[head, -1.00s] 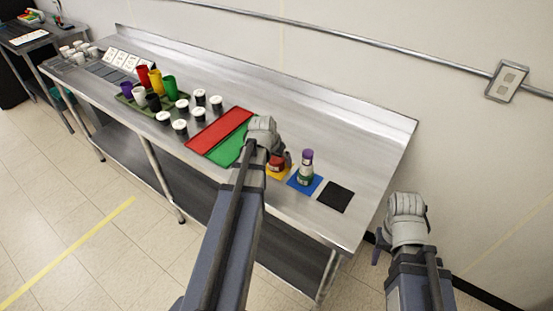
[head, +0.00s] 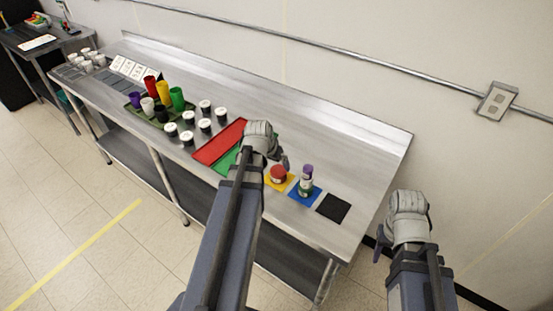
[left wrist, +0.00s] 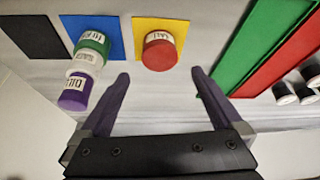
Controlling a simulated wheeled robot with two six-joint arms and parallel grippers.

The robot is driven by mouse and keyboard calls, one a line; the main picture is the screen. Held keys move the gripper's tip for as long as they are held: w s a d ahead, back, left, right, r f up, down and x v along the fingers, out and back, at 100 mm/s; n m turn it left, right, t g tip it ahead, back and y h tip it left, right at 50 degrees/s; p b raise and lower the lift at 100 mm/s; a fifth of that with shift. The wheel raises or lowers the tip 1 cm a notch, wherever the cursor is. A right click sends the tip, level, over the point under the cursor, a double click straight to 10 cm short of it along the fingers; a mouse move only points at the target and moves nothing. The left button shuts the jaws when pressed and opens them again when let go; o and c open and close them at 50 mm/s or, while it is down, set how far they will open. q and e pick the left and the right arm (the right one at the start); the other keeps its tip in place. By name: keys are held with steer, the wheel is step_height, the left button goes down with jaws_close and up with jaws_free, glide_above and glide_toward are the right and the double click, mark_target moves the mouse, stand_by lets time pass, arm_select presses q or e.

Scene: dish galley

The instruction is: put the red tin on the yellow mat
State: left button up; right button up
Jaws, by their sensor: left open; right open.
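The red tin (head: 278,173) stands upright on the yellow mat (head: 270,186), with a white label on its side. In the left wrist view the red tin (left wrist: 159,50) rests on the yellow mat (left wrist: 181,28), beyond my fingertips and apart from them. My left gripper (head: 280,160) is open and empty, just behind and left of the tin in the head view; its fingers (left wrist: 158,78) show spread in the wrist view. My right gripper (head: 384,246) is open, off the table's right end, with nothing visible in it.
A black mat (head: 333,208) is bare. Red (head: 214,148) and green (head: 225,164) mats lie left of my gripper. Several black-and-white jars and a green tray (head: 146,113) of cups stand farther left.

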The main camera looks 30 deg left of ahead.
arm_select(q)
steer(key=p+v, duration=0.2)
steer(key=v, duration=0.1)
steer(key=shift+s+r, duration=0.1)
steer(key=shift+r, duration=0.05)
arm_select(e)
step_height(320, 180, up, 3)
arm_select(q)
steer(key=shift+d, duration=0.1)
steer(key=s+d+f+m+g, duration=0.1)
steer(key=s+d, duration=0.4)
steer(key=d, duration=1)
steer(key=s+d+m+g+y, duration=0.1)
steer(key=s+d+m+g, duration=0.2)
steer(key=d, duration=1.2)
steer(key=s+g, duration=0.1)
steer(key=s, duration=0.2)
steer(key=shift+s+f+m, duration=0.35)
steer(key=shift+f+m, duration=0.05)
